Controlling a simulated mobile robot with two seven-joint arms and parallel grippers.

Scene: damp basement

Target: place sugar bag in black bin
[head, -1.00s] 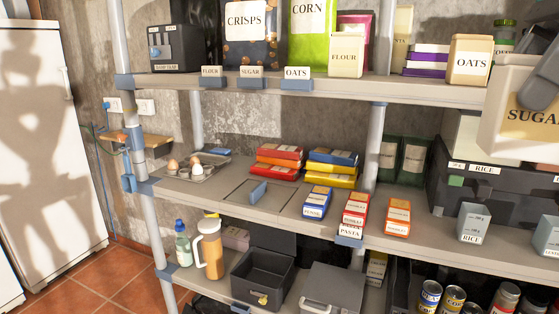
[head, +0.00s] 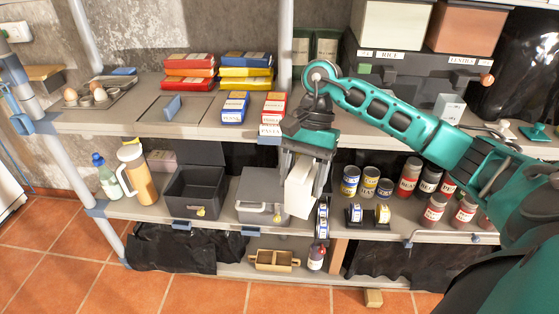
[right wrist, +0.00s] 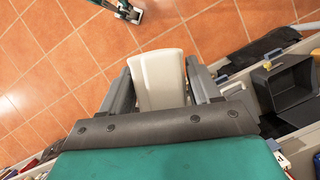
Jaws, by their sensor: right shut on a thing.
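My right gripper (head: 303,185) is shut on a pale cream block, the sugar bag (head: 299,190), its label not readable from here. The bag hangs in front of the lower shelf, right of the black bin. In the right wrist view the bag (right wrist: 158,78) sits between both fingers. The black bin (head: 178,208) stands open on the lower shelf and looks empty. It also shows at the right of the right wrist view (right wrist: 283,97). A small teal and grey gripper, seemingly my left one (right wrist: 130,12), shows at the top of that view; its jaws are unclear.
A grey closed box (head: 258,183) stands between bin and bag. A jug (head: 137,175) and a bottle (head: 105,177) stand left of the bin. Several cans and jars stand to the right. The middle shelf (head: 190,130) lies above the bin.

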